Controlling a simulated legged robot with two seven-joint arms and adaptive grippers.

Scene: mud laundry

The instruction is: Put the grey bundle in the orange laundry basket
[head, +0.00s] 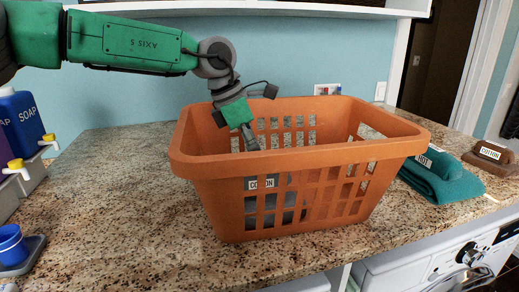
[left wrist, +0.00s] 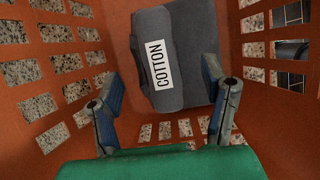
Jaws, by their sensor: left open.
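The orange laundry basket (head: 300,165) stands on the granite counter; its slotted walls also surround the left wrist view (left wrist: 75,85). The grey bundle (left wrist: 180,40), with a white COTTON label, lies inside the basket on its floor. In the head view the bundle (head: 262,203) shows through the slots. My left gripper (head: 252,146) reaches down into the basket from above. In the left wrist view its fingers (left wrist: 165,100) are spread apart on either side of the near end of the bundle, with nothing visibly between them. My right gripper is not in view.
A folded teal bundle (head: 440,180) and a brown bundle (head: 488,155) lie right of the basket. Soap containers (head: 20,122) and a blue cup (head: 10,242) stand at the left edge. The counter (head: 110,190) left of the basket is clear. A shelf edge hangs above.

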